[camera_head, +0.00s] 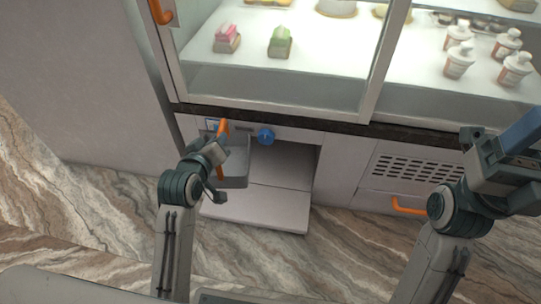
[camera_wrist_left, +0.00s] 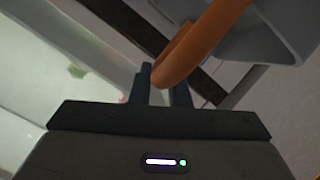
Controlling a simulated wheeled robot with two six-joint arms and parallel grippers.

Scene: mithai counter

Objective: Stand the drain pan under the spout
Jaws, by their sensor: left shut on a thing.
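The drain pan (camera_head: 236,174) is a grey, open-topped pan with an orange handle (camera_head: 221,166). It is in front of the low opening in the counter, over the left part of the pale shelf. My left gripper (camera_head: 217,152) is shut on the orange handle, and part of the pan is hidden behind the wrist. In the left wrist view the handle (camera_wrist_left: 197,42) runs between the fingers and the grey pan (camera_wrist_left: 262,32) is beyond it. A blue knob (camera_head: 266,136) sits above the opening; I cannot make out the spout itself. My right gripper (camera_head: 497,165) is at the far right, its jaws unclear.
A pale shelf (camera_head: 262,207) juts from the opening near the floor. The glass case above holds sweets and several white bottles (camera_head: 459,60). A vented panel (camera_head: 412,170) with an orange handle (camera_head: 408,207) is to the right. Marble-patterned floor (camera_head: 338,243) is clear in front.

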